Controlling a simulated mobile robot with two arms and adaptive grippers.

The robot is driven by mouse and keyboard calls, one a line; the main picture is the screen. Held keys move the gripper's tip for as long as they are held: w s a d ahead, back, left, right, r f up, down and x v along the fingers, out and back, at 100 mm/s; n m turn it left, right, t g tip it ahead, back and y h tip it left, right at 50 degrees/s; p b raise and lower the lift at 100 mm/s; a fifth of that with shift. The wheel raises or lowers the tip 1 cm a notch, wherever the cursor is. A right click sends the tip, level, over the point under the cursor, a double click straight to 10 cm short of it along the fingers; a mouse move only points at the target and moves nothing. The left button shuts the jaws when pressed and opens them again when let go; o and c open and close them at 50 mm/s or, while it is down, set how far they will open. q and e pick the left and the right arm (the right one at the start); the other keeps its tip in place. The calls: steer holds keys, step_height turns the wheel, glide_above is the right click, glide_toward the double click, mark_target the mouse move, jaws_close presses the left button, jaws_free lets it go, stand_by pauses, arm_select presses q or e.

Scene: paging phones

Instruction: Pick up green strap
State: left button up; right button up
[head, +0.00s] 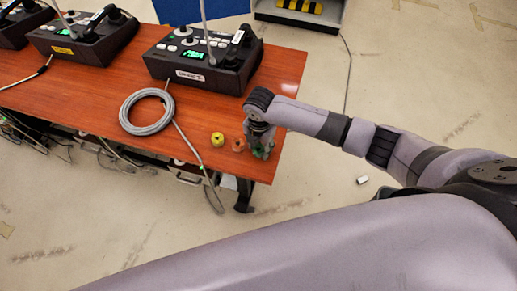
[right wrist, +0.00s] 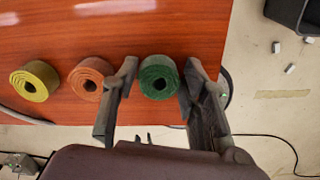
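The green strap is a rolled coil (right wrist: 158,77) lying on the wooden table near its edge in the right wrist view. My right gripper (right wrist: 160,80) is open, with one finger on each side of the green strap and small gaps showing. In the head view the right gripper (head: 261,140) points down at the table's right front corner, largely covering the green strap. An orange strap roll (right wrist: 90,79) is just left of the left finger, and a yellow roll (right wrist: 34,81) is farther left. My left gripper is not in view.
The table (head: 90,110) carries paging phones (head: 205,60) at the back and a coiled grey cable (head: 147,111) left of the rolls. Cables hang over the front edge. Small white pieces (head: 362,180) lie on the floor.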

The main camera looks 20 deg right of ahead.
steer(key=c, duration=0.4)
